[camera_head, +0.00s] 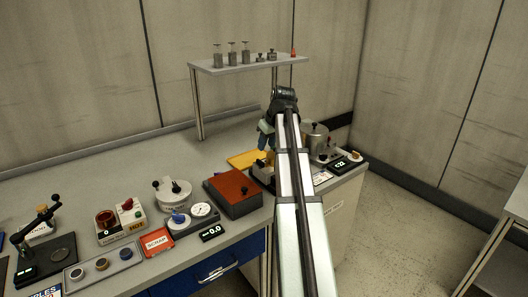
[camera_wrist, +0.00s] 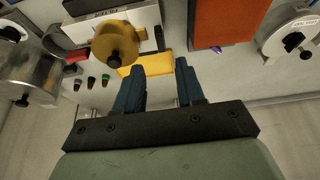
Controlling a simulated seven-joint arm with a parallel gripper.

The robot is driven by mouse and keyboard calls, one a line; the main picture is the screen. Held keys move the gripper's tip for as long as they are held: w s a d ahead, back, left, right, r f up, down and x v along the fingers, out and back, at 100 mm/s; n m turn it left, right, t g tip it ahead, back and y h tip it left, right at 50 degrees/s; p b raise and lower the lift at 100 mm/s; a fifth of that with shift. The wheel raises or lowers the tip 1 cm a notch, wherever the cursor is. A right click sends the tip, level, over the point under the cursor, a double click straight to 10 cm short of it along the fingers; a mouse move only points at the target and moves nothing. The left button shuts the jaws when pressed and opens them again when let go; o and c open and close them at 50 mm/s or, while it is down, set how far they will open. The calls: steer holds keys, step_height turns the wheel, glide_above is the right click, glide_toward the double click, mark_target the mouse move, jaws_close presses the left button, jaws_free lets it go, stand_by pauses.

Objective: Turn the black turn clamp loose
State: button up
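I cannot tell for sure which dark part is the turn clamp. In the wrist view a black knob (camera_wrist: 115,44) sits on a brass-yellow round body (camera_wrist: 131,26), just ahead and left of my gripper. My gripper (camera_wrist: 158,75) is open and empty, its two blue fingers apart and touching nothing that I can see. In the head view my gripper (camera_head: 266,138) hangs above the back right of the bench, and my arm hides much of what is below. Black knobs also show on a steel pot (camera_head: 315,138) and a white round vessel (camera_head: 172,195).
A brown-red box (camera_head: 233,193) stands left of my arm, with a yellow tray (camera_head: 245,159) behind it. A raised shelf (camera_head: 240,65) with weights stands at the back. Dials and small devices line the front of the bench (camera_head: 110,180). The bench's back left is clear.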

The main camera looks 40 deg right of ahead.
steer(key=shift+v, duration=2.2)
